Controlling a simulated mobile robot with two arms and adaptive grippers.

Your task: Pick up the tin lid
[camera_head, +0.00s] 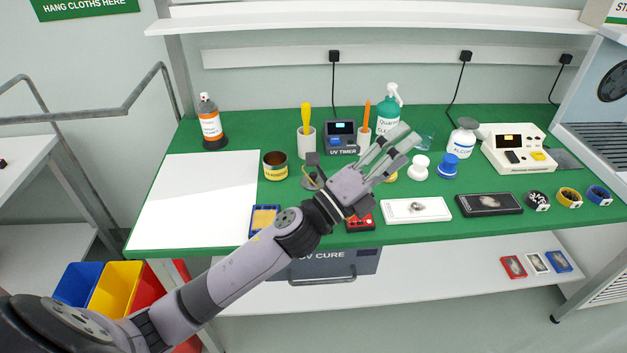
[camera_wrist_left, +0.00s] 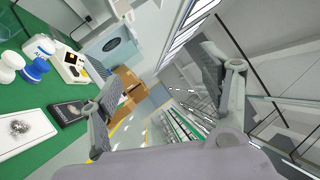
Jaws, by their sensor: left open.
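My left gripper (camera_head: 402,146) reaches in from the left over the green bench. It is open and empty, fingers pointing up and right above the bench. In the left wrist view the fingers (camera_wrist_left: 152,85) are spread with nothing between them. An open tin (camera_head: 275,167) with a yellow label stands left of the gripper, and no lid is on it. A small yellow piece (camera_head: 391,175) shows partly behind the gripper; I cannot tell whether it is the tin lid. No other lid is clearly seen. My right gripper is not in view.
A white board (camera_head: 195,200) covers the bench's left side. A UV timer (camera_head: 341,135), pump bottle (camera_head: 388,110), white stamp (camera_head: 419,167), blue stamp (camera_head: 448,166) and alcohol bottle (camera_head: 462,138) stand around the gripper.

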